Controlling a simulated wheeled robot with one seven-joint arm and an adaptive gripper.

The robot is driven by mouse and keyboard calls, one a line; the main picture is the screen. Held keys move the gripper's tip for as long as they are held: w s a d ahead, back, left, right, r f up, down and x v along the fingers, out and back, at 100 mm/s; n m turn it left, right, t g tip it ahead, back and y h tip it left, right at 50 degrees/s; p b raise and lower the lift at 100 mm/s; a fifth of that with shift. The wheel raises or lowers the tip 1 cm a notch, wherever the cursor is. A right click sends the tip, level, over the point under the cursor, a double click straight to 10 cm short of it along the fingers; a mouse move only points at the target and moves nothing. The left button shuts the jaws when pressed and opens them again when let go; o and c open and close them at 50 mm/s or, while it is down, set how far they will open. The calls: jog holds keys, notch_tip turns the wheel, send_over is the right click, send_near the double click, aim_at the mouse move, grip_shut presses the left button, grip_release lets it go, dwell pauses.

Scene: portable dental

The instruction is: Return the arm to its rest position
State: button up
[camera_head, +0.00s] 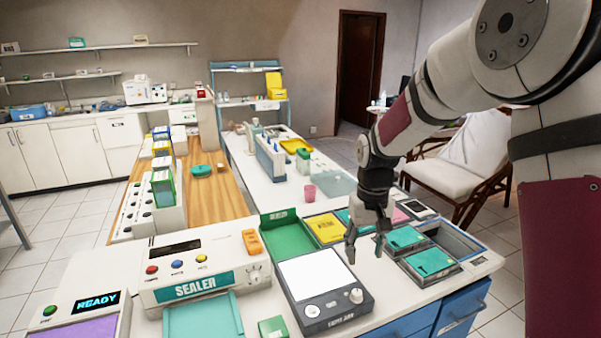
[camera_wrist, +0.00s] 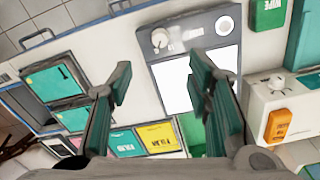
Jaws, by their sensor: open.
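My gripper (camera_head: 366,245) hangs from my arm above the counter (camera_head: 388,312), fingers pointing down. It is open and nothing is between its fingers. The gap between the fingertips and the counter cannot be judged exactly.
The sealer (camera_head: 200,280) stands at left, with a green tray (camera_head: 288,238) and yellow film packet (camera_head: 326,228) behind the light box. A chair (camera_head: 455,175) stands beyond the counter. Space above the counter looks clear.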

jog(key=s+r+t, duration=0.3)
jog(key=s+r, duration=1)
jog(key=r, duration=0.1)
jog(key=s+r+t, duration=0.2)
jog(key=s, duration=1.2)
jog(key=shift+s+d+r, duration=0.15)
jog(key=shift+s+r, duration=0.1)
jog(key=shift+r, duration=0.05)
